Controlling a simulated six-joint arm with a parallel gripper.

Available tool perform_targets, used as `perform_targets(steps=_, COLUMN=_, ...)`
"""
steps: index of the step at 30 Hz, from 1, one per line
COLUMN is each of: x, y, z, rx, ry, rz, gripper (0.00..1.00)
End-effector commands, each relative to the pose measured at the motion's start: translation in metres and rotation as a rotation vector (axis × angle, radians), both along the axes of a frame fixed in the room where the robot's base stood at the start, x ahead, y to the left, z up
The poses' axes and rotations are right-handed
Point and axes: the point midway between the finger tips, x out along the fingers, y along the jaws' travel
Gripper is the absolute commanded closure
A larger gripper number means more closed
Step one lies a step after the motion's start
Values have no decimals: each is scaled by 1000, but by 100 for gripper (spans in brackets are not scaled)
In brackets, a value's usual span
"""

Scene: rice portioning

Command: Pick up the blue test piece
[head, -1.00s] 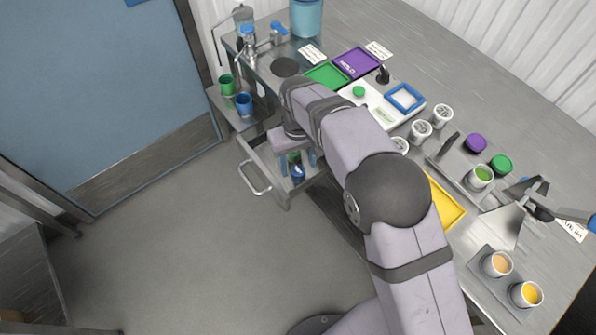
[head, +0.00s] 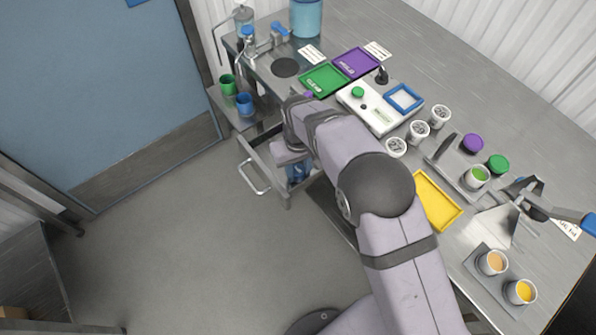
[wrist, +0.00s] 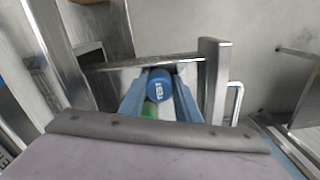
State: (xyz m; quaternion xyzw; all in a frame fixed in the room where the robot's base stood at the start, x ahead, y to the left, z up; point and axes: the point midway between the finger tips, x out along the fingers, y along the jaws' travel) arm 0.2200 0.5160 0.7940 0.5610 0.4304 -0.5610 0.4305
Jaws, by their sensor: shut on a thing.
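The blue test piece (wrist: 158,90) is a round blue cylinder with white lettering on its end. In the wrist view it sits between the two blue fingers of my gripper (wrist: 161,82), which are shut on it. A green piece (wrist: 150,109) shows just beside it, partly hidden by the finger. In the head view my gripper (head: 298,172) points down at the open metal drawer (head: 262,160). There my wrist hides most of the piece. I cannot tell whether the piece is clear of the drawer floor.
The drawer's front and handle (head: 254,180) jut out over open floor. Green (head: 227,85) and blue (head: 244,103) cups stand on a side shelf. The counter holds a green tray (head: 322,80), a purple tray (head: 356,62), a white scale (head: 378,112) and a yellow tray (head: 437,202).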

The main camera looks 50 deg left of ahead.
Motion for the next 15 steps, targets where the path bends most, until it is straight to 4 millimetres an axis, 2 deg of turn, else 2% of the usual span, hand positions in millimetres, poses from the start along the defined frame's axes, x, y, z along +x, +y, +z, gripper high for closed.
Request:
perform_targets(steps=8, x=0, y=1, z=9, rx=4, ry=-1, rz=0, gripper=93)
perform_targets(steps=15, x=0, y=1, z=42, rx=5, ry=-1, rz=0, gripper=93)
